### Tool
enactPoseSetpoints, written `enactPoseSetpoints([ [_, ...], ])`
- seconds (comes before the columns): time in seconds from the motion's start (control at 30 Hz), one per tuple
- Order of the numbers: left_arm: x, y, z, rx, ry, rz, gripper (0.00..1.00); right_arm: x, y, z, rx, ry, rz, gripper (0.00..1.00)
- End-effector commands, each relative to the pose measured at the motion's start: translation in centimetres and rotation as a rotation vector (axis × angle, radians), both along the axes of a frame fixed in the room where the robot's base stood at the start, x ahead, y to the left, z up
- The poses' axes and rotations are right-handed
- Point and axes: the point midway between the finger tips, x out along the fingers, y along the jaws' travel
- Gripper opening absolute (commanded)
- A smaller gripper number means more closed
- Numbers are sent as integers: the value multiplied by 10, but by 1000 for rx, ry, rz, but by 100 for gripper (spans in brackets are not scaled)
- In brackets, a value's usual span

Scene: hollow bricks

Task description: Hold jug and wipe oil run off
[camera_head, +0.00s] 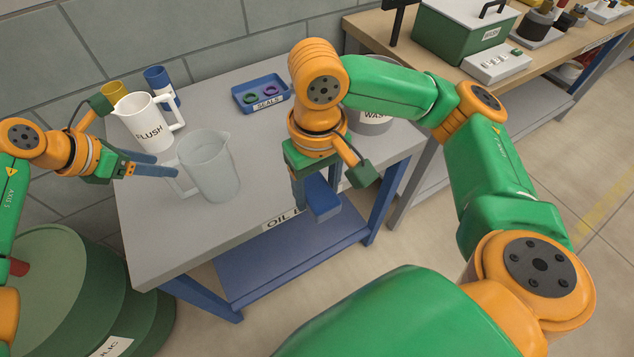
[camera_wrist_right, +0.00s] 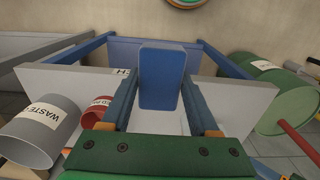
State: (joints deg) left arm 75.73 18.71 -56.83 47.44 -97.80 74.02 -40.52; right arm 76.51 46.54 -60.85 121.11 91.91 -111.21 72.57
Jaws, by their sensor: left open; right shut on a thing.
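A translucent grey jug (camera_head: 212,172) stands upright on the grey table (camera_head: 255,188), its handle to the left. My left gripper (camera_head: 164,164) is open, its blue fingers level and pointing at the handle. I cannot tell whether they touch or straddle it. My right gripper (camera_head: 316,184) is shut on a blue pad (camera_head: 322,202), held near the table's front right edge, apart from the jug. The pad (camera_wrist_right: 162,78) shows upright between the fingers in the right wrist view. No oil run is clear on the jug.
A white FLUSH jug (camera_head: 148,122) stands behind the grey jug, with a yellow cup (camera_head: 114,91) and blue cup (camera_head: 158,80). A blue SEALS tray (camera_head: 262,92) lies at the back.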

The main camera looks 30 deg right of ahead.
Motion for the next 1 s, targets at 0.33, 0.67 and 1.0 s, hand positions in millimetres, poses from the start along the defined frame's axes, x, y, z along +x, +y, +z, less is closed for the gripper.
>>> enactPoseSetpoints([
  [0.33, 8, -14, -23, -1, 0, 0, 65, 0, 0, -26, 0, 0, 0, 17],
  [0.67, 8, -14, -22, -2, -1, 0, 27, 0, 0, -25, 0, 0, 0, 17],
  [1.0, 8, -14, -22, -4, -2, 0, 25, 0, 0, -25, 0, 0, 0, 17],
])
